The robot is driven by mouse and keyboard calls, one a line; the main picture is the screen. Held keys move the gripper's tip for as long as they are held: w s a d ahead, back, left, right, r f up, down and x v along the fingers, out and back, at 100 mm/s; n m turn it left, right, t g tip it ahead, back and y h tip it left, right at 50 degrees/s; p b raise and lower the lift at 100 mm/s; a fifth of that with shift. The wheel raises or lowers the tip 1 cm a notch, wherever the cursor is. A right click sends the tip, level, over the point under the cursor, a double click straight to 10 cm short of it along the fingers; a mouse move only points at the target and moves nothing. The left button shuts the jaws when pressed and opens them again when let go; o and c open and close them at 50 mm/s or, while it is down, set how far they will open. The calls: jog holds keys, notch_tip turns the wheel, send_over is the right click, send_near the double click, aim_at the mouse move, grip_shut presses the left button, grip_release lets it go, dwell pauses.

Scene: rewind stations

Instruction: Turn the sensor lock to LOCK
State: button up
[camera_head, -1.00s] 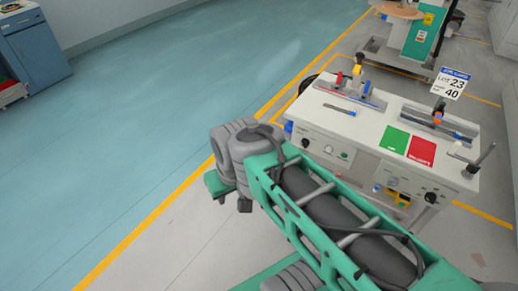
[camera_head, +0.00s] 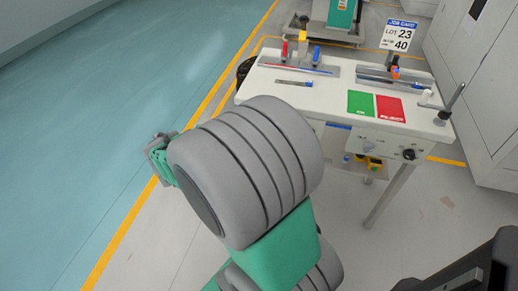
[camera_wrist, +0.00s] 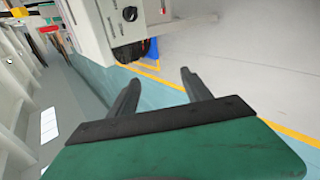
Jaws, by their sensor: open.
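I cannot tell which part is the sensor lock; no lock label is readable. The white station table (camera_head: 325,97) shows in the head view. Its left fixture (camera_head: 300,66) has red, yellow and blue upright parts, and its right fixture (camera_head: 394,77) has an orange and blue part. A black knob (camera_head: 409,154) is on the table's front panel. In the wrist view, a black knob (camera_wrist: 130,14) sits on a pale panel (camera_wrist: 93,22) beyond the fingers. My gripper (camera_wrist: 160,76) is open and empty, with its fingers apart and clear of the panel.
A green card (camera_head: 361,103) and a red card (camera_head: 390,109) lie on the tabletop. A job card (camera_head: 399,36) stands behind. Grey cabinets (camera_head: 490,80) line the right. Open floor (camera_head: 70,120) is on the left. My arm hides the table's front left.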

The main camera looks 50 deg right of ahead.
jog(key=s+d+f+n+h+b, duration=0.4)
jog(key=d+f+n+h+b, duration=0.45)
jog(key=d+f+n, duration=0.5)
jog(key=w+d+r+n+t+b, duration=0.1)
jog(key=w+d+n+t, duration=0.1)
jog(key=d+n, duration=0.3)
jog(key=x, duration=0.4)
jog(key=shift+s+d+r+b, duration=0.2)
jog(key=shift+b, duration=0.15)
jog(key=shift+n, duration=0.25)
grip_shut()
